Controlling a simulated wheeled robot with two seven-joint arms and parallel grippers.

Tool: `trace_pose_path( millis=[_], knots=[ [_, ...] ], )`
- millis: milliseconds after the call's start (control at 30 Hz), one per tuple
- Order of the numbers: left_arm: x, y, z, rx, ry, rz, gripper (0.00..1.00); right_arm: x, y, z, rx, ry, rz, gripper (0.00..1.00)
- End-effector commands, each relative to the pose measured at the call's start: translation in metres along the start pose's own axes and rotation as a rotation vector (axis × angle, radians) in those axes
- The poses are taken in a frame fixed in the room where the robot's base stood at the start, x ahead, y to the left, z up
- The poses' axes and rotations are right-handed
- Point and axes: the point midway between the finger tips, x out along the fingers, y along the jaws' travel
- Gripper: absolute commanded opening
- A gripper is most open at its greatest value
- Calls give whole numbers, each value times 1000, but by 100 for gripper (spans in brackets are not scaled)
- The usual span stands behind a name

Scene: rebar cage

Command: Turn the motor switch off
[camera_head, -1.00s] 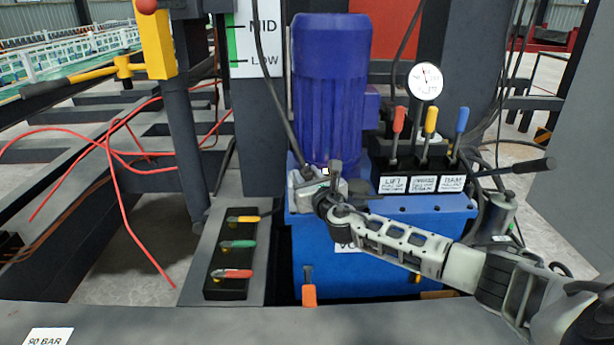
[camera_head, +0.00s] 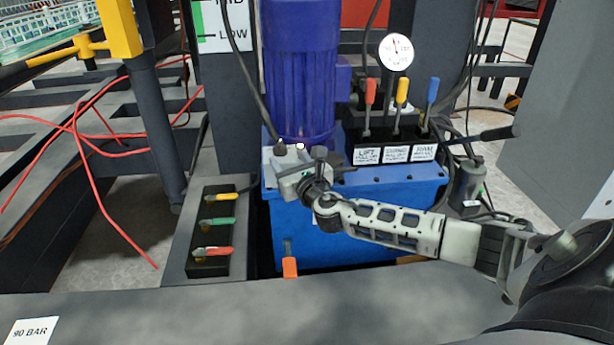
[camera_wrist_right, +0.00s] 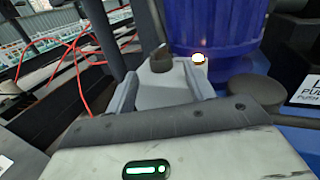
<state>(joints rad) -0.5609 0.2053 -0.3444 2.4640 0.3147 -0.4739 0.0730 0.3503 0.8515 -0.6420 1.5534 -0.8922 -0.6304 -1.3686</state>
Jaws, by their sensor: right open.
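The motor switch is a small grey box with a dark knob (camera_head: 280,149) on top, on the blue power unit at the foot of the blue motor. A small lit lamp (camera_head: 299,146) glows beside the knob. My right gripper (camera_head: 287,172) is open at the near side of the switch box. In the right wrist view the knob (camera_wrist_right: 161,61) shows upright between and just beyond the two fingertips (camera_wrist_right: 163,84), with the lamp (camera_wrist_right: 198,57) to its right. I cannot tell whether a finger touches the box. My left gripper is not in view.
The blue motor (camera_head: 300,80) rises close behind the switch. Three levers with labels (camera_head: 390,152) and a gauge (camera_head: 396,51) stand to the right. A valve block (camera_head: 211,235) with yellow, green and red handles is at left. Red hoses (camera_head: 85,130) lie farther left.

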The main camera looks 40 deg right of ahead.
Motion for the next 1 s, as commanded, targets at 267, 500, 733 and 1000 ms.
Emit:
trace_pose_path(
  millis=[267, 500, 733, 1000],
  knots=[
    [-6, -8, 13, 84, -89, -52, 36, -70, 0, 2, -2, 4, 2, 53],
    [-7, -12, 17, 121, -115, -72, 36, -105, 0, 1, -1, 2, 0, 53],
    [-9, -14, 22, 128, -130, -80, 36, -113, 0, 0, 0, -1, -1, 53],
    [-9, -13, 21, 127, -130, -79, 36, -116, 4, -4, 46, 20, 1, 53]
  ],
)
